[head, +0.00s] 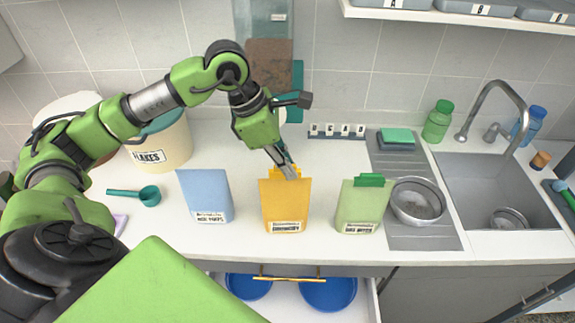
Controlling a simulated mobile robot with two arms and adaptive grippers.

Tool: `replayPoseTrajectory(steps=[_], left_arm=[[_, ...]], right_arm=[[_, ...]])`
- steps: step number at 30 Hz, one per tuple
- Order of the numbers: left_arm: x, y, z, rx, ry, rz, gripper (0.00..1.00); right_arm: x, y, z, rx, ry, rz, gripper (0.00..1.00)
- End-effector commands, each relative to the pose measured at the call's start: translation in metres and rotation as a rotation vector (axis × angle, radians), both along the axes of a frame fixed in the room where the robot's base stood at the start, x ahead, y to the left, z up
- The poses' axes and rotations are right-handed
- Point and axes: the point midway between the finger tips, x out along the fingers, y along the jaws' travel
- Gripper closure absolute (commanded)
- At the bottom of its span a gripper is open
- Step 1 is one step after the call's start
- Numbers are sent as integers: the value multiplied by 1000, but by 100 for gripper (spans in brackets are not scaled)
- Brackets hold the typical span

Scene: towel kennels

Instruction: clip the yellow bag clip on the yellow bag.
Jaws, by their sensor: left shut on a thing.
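The yellow bag (284,205) stands upright on the white counter, between a blue bag (204,196) on its left and a green bag (361,210) on its right. My left gripper (286,170) is at the top edge of the yellow bag, pointing down. It is shut on the yellow bag clip (271,172), of which only a small part shows beside the fingers. The clip is at the bag's top edge; I cannot tell whether it grips the bag. The green bag has a green clip (369,180) on its top. My right gripper is not in view.
A teal scoop (149,195) and a labelled tub (165,145) are on the left. A metal bowl (418,201) stands on the drainer beside the sink (497,185). Below the counter front, an open drawer (365,292) holds blue bowls (328,294).

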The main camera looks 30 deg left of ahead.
Motion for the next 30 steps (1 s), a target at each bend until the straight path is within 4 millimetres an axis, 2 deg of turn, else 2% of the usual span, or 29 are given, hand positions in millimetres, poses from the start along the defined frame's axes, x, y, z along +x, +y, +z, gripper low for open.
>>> replayPoseTrajectory(steps=[30], left_arm=[[0,0,-4,0,0,0,100]], right_arm=[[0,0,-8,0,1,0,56]])
